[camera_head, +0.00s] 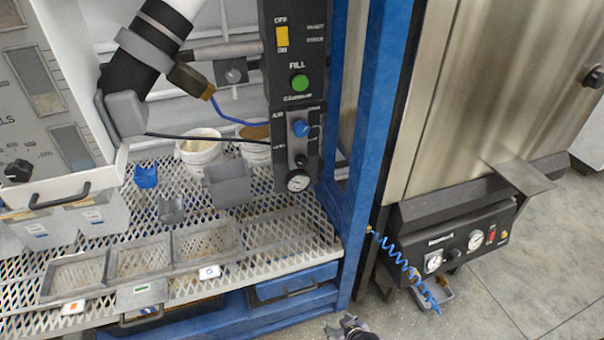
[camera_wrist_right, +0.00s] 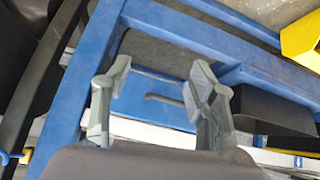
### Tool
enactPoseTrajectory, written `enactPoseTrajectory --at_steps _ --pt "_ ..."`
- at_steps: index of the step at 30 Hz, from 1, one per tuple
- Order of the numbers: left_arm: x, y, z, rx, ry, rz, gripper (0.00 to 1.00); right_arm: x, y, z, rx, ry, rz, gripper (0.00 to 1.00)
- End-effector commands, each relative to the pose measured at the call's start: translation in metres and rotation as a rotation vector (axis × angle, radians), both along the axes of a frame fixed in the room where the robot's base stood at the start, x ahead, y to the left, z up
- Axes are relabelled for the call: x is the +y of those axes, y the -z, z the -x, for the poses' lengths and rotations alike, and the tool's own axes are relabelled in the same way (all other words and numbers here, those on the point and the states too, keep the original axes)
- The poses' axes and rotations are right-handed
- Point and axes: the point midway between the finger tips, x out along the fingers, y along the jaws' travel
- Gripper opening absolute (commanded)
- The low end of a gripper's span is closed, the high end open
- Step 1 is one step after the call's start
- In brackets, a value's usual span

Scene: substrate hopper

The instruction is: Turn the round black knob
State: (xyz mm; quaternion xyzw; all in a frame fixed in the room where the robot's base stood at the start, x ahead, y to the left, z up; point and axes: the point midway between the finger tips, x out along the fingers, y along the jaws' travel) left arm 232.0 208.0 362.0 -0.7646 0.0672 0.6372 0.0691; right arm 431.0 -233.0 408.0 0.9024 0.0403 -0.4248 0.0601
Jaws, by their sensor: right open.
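Several dark knobs show in the head view, and I cannot tell which one the task names. A round black knob (camera_head: 18,171) sits low on the light panel at the far left. Another black knob (camera_head: 595,77) is on the steel cabinet at the right edge. A small dark knob (camera_head: 301,160) is on the black control column, above a gauge. My right gripper (camera_head: 352,328) shows only partly at the bottom edge, apart from all of these. In the right wrist view my right gripper (camera_wrist_right: 160,90) is open and empty, with blue frame beams beyond its fingers. My left gripper is not seen.
The black control column (camera_head: 290,80) carries a yellow switch, a green button and a blue knob (camera_head: 301,128). A blue post (camera_head: 372,120) stands right of it. A mesh shelf (camera_head: 290,235) holds bins and buckets. A coiled blue hose (camera_head: 408,268) hangs beside the gauge box (camera_head: 450,240). Floor is clear at lower right.

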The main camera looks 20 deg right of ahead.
Motion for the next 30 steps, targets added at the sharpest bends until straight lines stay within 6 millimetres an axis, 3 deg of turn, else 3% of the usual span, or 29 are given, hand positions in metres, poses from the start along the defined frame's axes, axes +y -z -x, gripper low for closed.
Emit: enactPoseTrajectory --at_steps 1,6,12,18,21,25,30 --pt "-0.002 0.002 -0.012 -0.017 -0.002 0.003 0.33 0.0 -0.01 -0.032 -0.073 0.003 -0.004 0.53" --pt "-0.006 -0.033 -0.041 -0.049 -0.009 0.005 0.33 -0.001 -0.088 -0.114 -0.299 0.017 -0.024 0.53" --pt "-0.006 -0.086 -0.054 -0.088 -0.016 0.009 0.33 -0.002 -0.196 -0.17 -0.565 0.024 -0.047 0.53" --pt "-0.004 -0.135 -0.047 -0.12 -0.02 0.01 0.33 -0.001 -0.291 -0.181 -0.779 0.024 -0.067 0.53" --pt "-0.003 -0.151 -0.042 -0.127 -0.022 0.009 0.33 -0.001 -0.32 -0.179 -0.841 0.022 -0.072 0.53" --pt "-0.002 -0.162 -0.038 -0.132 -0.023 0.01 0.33 -0.001 -0.338 -0.177 -0.877 0.022 -0.077 0.53" --pt "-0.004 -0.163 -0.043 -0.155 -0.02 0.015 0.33 0.0 -0.341 -0.19 -0.882 0.023 -0.078 0.53"
